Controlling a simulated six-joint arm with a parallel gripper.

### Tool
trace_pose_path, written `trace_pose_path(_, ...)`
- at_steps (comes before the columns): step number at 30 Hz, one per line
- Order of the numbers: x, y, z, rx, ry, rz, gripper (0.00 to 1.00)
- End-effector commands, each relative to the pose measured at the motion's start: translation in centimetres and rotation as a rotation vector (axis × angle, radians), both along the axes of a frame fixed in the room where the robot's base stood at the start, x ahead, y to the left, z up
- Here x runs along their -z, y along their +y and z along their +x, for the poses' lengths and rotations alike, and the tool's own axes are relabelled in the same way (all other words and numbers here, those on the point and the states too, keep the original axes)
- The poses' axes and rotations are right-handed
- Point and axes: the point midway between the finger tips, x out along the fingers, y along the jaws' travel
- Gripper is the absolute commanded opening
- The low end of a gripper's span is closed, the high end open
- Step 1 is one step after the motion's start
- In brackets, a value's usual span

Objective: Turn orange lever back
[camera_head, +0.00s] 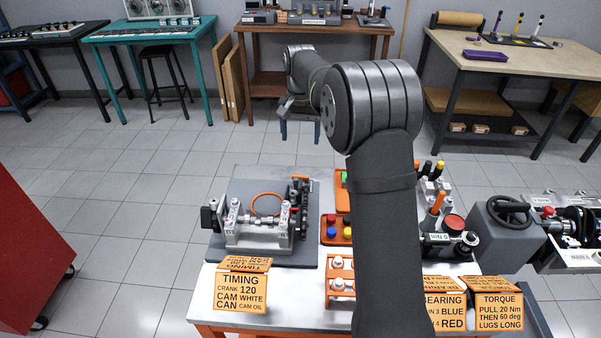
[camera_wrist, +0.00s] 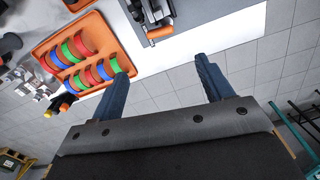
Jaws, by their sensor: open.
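My gripper (camera_wrist: 162,68) is open and empty in the wrist view, its two blue-grey fingers apart over the floor and the table edge. Beyond the fingertips, an orange bar (camera_wrist: 160,32) sits at the near end of a grey metal fixture (camera_wrist: 150,12); it looks like the orange lever and nothing touches it. In the head view, a grey engine fixture (camera_head: 258,237) with shafts stands on a dark plate, with an orange ring (camera_head: 266,204) on it. I cannot tell the lever clearly there. My arm covers the middle of that view and hides part of the table.
An orange tray (camera_wrist: 107,13) holds red, green and blue shells. Orange instruction cards (camera_head: 240,291) stand along the table's front. Tools and a black hand wheel (camera_head: 508,212) are at the right. A red cabinet (camera_head: 25,250) is at the left, with clear floor between.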

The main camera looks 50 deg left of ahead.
Motion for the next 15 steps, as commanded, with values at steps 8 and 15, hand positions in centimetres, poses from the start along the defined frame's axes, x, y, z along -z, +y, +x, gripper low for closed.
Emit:
trace_pose_path(8, 6.4, -0.1, 0.0, -0.001, 0.003, -0.005, 0.73)
trace_pose_path(15, 11.2, -0.1, 0.0, -0.002, 0.002, -0.002, 0.73)
